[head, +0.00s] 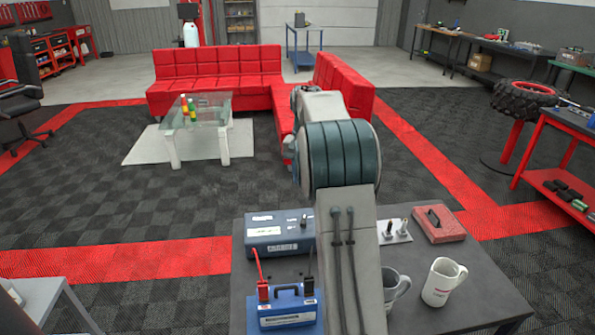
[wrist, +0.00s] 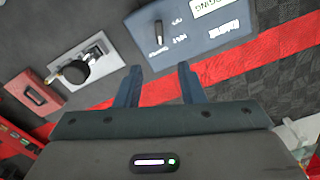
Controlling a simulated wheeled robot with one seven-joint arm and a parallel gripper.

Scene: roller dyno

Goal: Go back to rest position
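My gripper (wrist: 158,76) shows in the wrist view with its two dark blue fingers apart and nothing between them. Behind the fingers are the dark table and the red floor stripe. In the head view my arm reaches up over the dark table (head: 440,300) in the middle of the picture, and its own links hide the gripper.
The table holds a blue-grey switch box (head: 280,235), a blue box with red and black clamps (head: 285,312), a metal switch plate (head: 395,231), a red case (head: 439,224), a grey mug (head: 392,283) and a white mug (head: 438,284). A red sofa (head: 215,68) stands beyond.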

